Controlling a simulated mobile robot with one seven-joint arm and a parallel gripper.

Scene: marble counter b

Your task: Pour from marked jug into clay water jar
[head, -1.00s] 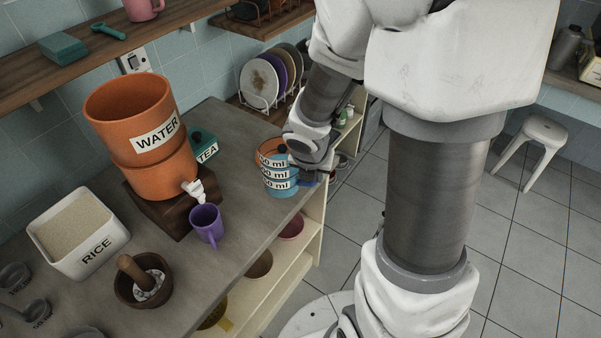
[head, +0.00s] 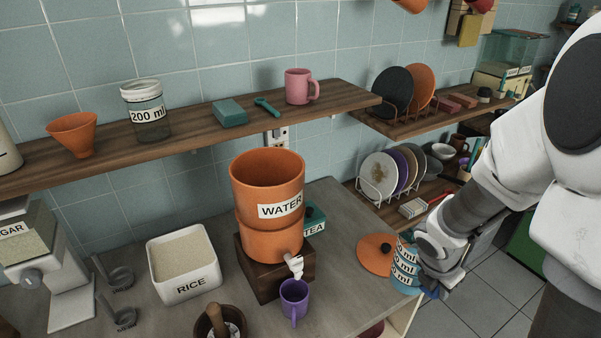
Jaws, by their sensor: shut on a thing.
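The marked jug (head: 404,272) is blue with several white "ml" labels. It is at the right end of the counter, partly hidden by my gripper (head: 432,291). My gripper is shut on the jug from its right side. I cannot tell whether the jug's base touches the counter. The clay water jar (head: 268,220) is orange, marked "WATER", with an open top and a white tap. It stands upright on a dark wooden block (head: 262,278), left of the jug and apart from it. The inside of the jug is not visible.
An orange lid (head: 370,260) with a dark knob lies between jar and jug. A teal tea box (head: 313,221) is behind the jar, and a purple mug (head: 294,299) is below its tap. A rice bin (head: 184,264) is to the left. A wooden shelf (head: 215,122) runs above the counter.

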